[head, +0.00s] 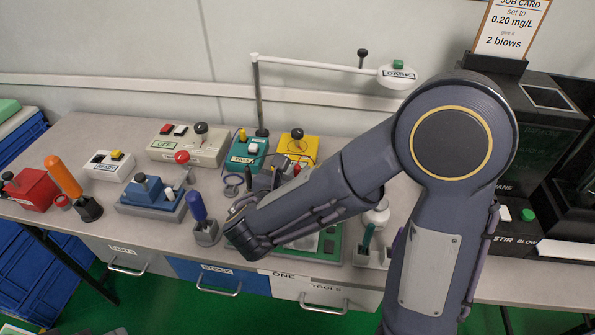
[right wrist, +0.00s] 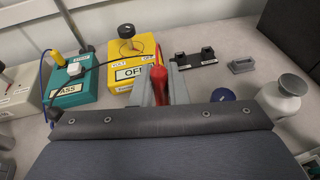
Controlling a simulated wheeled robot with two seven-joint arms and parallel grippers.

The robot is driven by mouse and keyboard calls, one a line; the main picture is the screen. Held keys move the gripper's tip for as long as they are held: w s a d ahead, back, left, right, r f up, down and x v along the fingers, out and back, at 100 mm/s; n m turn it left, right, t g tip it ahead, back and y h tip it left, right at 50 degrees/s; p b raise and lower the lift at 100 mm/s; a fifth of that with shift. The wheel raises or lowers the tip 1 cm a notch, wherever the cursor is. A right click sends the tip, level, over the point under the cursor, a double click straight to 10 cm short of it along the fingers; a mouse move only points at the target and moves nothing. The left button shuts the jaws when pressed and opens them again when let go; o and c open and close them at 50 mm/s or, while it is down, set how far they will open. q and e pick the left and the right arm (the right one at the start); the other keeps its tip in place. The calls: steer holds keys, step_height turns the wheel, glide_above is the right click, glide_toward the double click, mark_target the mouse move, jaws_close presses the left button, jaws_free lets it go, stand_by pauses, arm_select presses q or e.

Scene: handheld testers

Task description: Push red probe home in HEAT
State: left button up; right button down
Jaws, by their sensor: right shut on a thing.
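The red probe (right wrist: 159,88) stands between the grey fingers of my right gripper (right wrist: 161,76), which is shut on it. In the head view the right gripper (head: 278,177) is small and partly covered by my own arm, in front of the yellow tester. The yellow tester (right wrist: 118,70) shows the word OFF and a dark knob on top; in the head view it (head: 297,143) is behind the gripper. The probe's lower end is hidden, so I cannot tell how deep it sits. No HEAT label is readable. My left gripper is not in view.
A teal tester (right wrist: 67,84) marked PASS, with a cable, is left of the yellow one. Small black blocks (right wrist: 195,58), a blue knob (right wrist: 222,95) and a white bottle (right wrist: 279,97) are to the right.

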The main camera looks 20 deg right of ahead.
steer(key=shift+f+b, duration=0.9)
steer(key=shift+f, duration=0.3)
steer(key=c, duration=1.3)
jaws_free()
steer(key=shift+c, duration=0.2)
steer(key=shift+r, duration=0.1)
steer(key=p+v, duration=0.1)
steer(key=v, duration=0.6)
steer(key=shift+s+a, duration=0.25)
steer(key=shift+s, duration=0.05)
